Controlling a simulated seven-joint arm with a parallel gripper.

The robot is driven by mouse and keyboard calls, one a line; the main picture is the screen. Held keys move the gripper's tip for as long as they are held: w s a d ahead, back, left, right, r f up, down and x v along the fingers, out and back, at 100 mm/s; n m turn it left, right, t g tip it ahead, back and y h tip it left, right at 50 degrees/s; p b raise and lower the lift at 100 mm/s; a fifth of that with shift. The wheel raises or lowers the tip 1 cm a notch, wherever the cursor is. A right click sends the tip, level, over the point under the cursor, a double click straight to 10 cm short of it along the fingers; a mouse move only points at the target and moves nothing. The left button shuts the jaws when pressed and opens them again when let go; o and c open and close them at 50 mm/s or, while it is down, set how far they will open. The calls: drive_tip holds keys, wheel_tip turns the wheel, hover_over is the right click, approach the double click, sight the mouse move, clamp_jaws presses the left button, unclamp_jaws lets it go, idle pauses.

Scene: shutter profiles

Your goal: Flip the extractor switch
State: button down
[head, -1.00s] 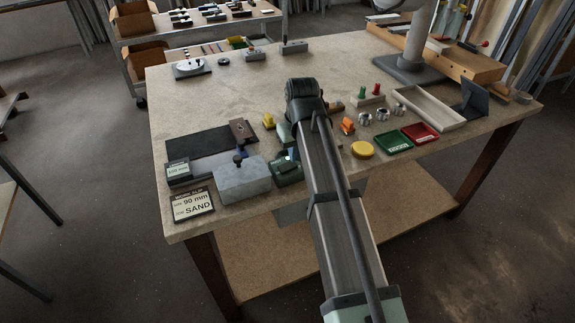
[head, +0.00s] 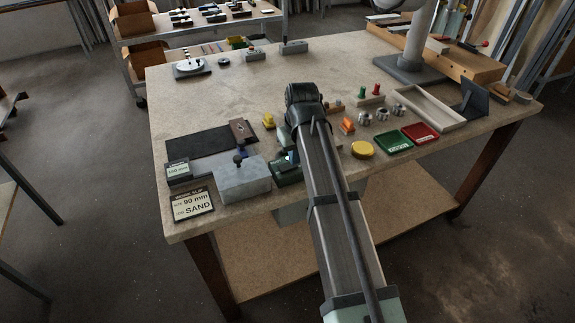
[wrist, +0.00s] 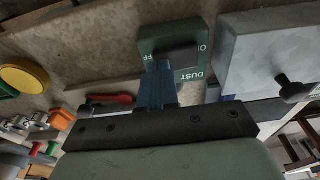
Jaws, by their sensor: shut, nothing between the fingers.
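The extractor switch is a small dark green box (head: 287,179) near the front edge of the bench, partly hidden by my arm in the head view. In the wrist view the green box (wrist: 193,33) shows white lettering, "DUST" and part of "OFF", and a dark rocker (wrist: 182,55) across its face. My gripper (wrist: 158,64) is shut and empty, its blue fingers reaching to the box's edge beside the rocker. I cannot tell whether the fingertips touch it. In the head view the fingers are mostly hidden.
A grey block (head: 243,182) with a black knob stands close beside the switch; it also shows in the wrist view (wrist: 262,45). A yellow disc (head: 362,149), green tray (head: 393,142) and red tray (head: 420,132) lie on the other side.

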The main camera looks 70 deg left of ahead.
drive_tip(key=shift+f, duration=0.15)
drive_tip(key=shift+r, duration=3.55)
